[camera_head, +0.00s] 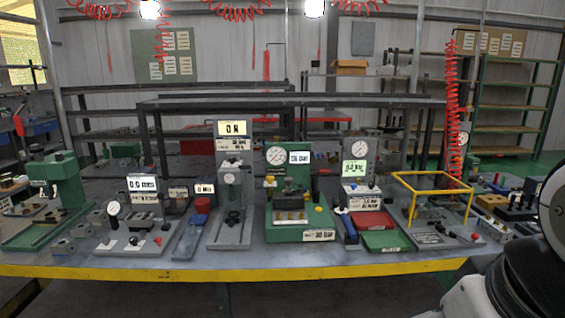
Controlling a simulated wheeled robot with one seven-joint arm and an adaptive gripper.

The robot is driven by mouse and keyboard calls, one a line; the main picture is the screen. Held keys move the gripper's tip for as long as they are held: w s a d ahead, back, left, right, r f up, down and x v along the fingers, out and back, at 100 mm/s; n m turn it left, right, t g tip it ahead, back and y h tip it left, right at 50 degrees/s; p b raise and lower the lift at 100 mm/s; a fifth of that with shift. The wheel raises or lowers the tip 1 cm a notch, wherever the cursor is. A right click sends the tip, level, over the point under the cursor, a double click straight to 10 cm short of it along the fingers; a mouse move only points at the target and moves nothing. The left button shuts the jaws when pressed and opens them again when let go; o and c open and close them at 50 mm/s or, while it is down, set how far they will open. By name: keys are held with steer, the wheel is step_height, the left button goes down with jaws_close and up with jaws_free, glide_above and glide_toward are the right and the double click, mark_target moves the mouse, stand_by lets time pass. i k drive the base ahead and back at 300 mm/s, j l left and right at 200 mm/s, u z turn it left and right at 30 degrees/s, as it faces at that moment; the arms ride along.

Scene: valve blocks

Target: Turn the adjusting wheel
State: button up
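Several test rigs with gauges and displays stand on a long workbench (290,262). I cannot tell for certain which part is the adjusting wheel. A green rig (300,228) at the centre has a round dial, a display and small coloured knobs. A grey rig (230,235) left of it has a black round knob (233,217) near its base. A red round part (202,205) sits further left. My gripper is not in view; parts of my arm show at the lower right edge, apart from the rigs.
A yellow tube frame (434,180) stands on the bench's right part. A green press-like rig (62,190) stands at the left. Red coiled hoses (452,120) hang from above. The bench's yellow front edge (230,272) is clear.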

mark_target(288, 181)
steer(key=i, duration=2.35)
